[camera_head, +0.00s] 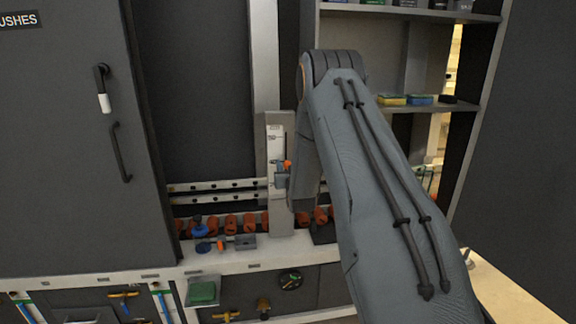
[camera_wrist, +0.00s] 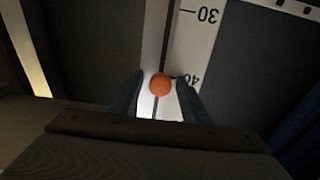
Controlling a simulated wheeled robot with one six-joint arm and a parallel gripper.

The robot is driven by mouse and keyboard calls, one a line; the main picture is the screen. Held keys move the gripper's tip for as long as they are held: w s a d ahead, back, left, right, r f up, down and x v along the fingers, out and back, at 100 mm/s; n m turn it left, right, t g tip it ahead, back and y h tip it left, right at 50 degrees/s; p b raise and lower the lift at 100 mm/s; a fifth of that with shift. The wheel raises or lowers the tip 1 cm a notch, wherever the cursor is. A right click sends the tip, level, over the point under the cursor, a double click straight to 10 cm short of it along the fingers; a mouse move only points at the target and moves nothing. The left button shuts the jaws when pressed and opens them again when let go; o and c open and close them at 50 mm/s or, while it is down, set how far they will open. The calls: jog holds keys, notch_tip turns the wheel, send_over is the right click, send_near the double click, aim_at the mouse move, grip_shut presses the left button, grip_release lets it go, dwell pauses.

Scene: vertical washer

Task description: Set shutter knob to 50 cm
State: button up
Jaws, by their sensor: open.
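The orange shutter knob (camera_wrist: 160,85) sits on a pale vertical scale plate (camera_wrist: 198,35) with a dark slot. In the wrist view the plate appears upside down, with 30 and 40 legible, and the knob is beside the 40 mark. My gripper (camera_wrist: 161,92) is open, with one dark finger on each side of the knob; I cannot tell whether either touches it. In the head view the knob (camera_head: 287,164) shows partway up the scale plate (camera_head: 280,215), below a mark that seems to read 50.
A row of red-orange parts (camera_head: 231,224) lies behind the white ledge (camera_head: 215,262). A blue-and-orange tool (camera_head: 222,244) lies on it, left of the plate. A dark cabinet door (camera_head: 65,150) stands at left. Shelves (camera_head: 420,107) stand at right, behind my arm.

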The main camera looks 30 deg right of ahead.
aim_at(286, 135)
grip_shut()
notch_tip(286, 135, up, 11)
jog(key=shift+f+p, duration=0.2)
jog(key=shift+p, duration=0.35)
grip_release()
jog(key=b+v, duration=0.2)
jog(key=v, duration=0.6)
jog(key=shift+w, duration=0.1)
